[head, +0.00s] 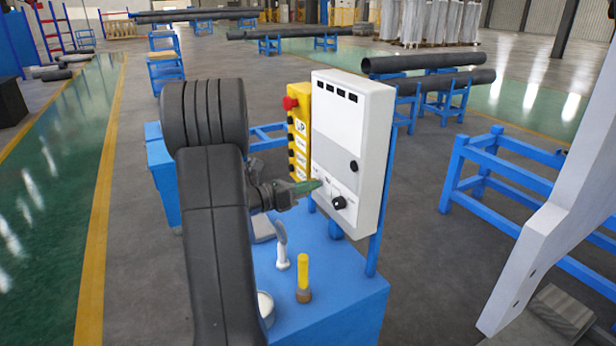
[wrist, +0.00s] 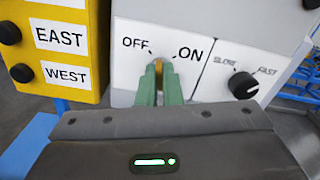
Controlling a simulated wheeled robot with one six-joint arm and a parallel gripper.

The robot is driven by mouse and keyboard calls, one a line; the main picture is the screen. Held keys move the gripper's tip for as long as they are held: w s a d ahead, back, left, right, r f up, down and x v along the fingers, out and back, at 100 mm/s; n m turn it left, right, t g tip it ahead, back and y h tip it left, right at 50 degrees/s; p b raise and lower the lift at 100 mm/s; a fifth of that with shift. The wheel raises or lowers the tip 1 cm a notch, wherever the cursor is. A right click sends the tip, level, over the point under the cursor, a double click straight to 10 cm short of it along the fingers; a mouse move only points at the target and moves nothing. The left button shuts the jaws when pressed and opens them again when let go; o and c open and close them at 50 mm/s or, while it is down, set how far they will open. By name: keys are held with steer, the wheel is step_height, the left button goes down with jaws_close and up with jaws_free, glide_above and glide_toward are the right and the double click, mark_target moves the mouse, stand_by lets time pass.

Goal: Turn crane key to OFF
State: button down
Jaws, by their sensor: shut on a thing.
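The white control box (head: 350,125) stands upright on a blue stand, with its lower panel (wrist: 200,60) close in the wrist view. The brass-coloured crane key (wrist: 158,67) sits between the OFF label (wrist: 135,44) and the ON label (wrist: 188,53). My gripper (wrist: 159,80) has its two green fingers shut on the key from either side. In the head view my gripper (head: 317,185) reaches the box's lower left part. The fingers hide most of the key, so its exact angle is hard to tell; it looks roughly upright.
A black SLOW/FAST knob (wrist: 243,85) is right of the key. A yellow button box (head: 298,130) with a red button stands left of the control box. The blue cart top (head: 345,290) below holds a yellow-handled tool (head: 303,270) and a white-handled tool (head: 282,250).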

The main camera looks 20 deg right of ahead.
steer(key=n+p, duration=0.4)
steer(key=n, duration=0.1)
steer(key=shift+r, duration=0.1)
steer(key=shift+n+p, duration=0.35)
steer(key=shift+n, duration=0.05)
steer(key=c, duration=1.6)
jaws_free()
steer(key=shift+a, duration=0.15)
steer(key=s+a+b, duration=0.1)
steer(key=a+b, duration=0.2)
steer(key=a, duration=1)
steer(key=shift+s+a, duration=0.2)
steer(key=shift+s, duration=0.2)
steer(key=shift+d, duration=0.1)
